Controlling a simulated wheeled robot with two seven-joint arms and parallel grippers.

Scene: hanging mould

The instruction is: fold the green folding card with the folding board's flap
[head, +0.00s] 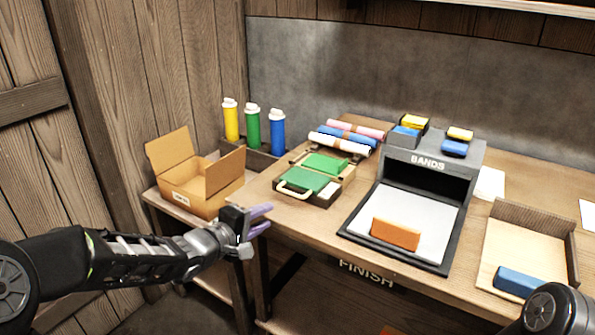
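The green folding card (326,163) lies on the folding board (347,175), left of the middle of the workbench. A green panel (304,179) with a cream loop handle (290,191) covers the board's near part and looks like the flap; I cannot tell where card and flap meet. My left gripper (263,219) is in front of the bench's front edge, below and left of the board. Its purple fingers are apart with nothing between them, and it touches nothing. Of my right arm only a dark link shows at the bottom right corner; its gripper is out of view.
An open cardboard box (203,187) stands left of the board. The BANDS stand (432,165) with an orange block (395,234) and a wooden tray (545,262) with a blue block are to the right.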

